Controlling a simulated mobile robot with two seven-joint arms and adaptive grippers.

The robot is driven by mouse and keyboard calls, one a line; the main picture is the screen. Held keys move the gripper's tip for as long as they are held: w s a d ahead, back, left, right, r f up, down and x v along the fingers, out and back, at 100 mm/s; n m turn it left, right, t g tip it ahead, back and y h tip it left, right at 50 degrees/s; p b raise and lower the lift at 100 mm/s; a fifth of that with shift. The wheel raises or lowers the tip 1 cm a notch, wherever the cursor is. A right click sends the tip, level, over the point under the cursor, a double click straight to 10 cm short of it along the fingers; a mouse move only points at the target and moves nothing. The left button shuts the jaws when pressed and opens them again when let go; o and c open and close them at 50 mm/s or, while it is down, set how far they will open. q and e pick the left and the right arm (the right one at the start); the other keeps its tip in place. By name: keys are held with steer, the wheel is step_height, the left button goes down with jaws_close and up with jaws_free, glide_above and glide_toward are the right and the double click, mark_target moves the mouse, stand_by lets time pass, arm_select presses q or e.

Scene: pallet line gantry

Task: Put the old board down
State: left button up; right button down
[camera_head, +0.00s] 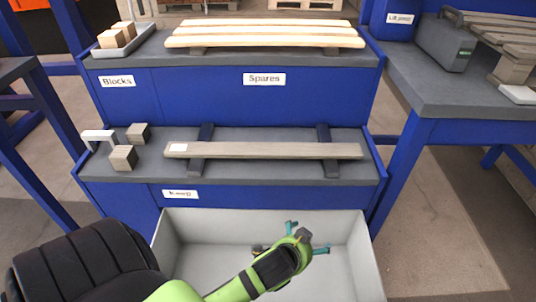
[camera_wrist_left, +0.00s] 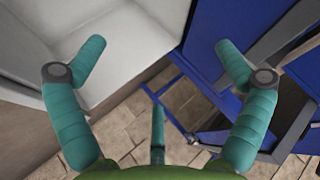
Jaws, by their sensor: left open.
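A weathered grey board (camera_head: 270,150) with a pale label near its left end lies flat across two dark supports (camera_head: 202,160) on the lower blue bench. My left gripper (camera_head: 306,239) is in front of this bench, over the light grey bin (camera_head: 192,250) and apart from the board. In the left wrist view its two teal fingers (camera_wrist_left: 160,50) are spread wide with nothing between them. My right gripper is in neither view.
Pale spare boards (camera_head: 264,35) lie on the upper shelf marked Spares. Wooden blocks (camera_head: 112,39) sit in a tray on its left. Two grey blocks (camera_head: 123,158) and a white bracket (camera_head: 98,136) stand left of the grey board. A grey-topped bench (camera_head: 450,90) stands right.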

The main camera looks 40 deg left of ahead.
arm_select(q)
steer(key=s+f+n+g, duration=0.1)
steer(key=s+g, duration=0.1)
steer(key=s, duration=0.3)
steer(key=s+f+n+g, duration=0.1)
steer(key=s+f+g, duration=0.1)
steer(key=s, duration=0.3)
steer(key=s+f+n+g+h, duration=0.1)
steer(key=s+g, duration=0.1)
steer(key=s, duration=0.3)
steer(key=shift+s+d+f+n, duration=0.35)
steer(key=shift+d+n, duration=0.05)
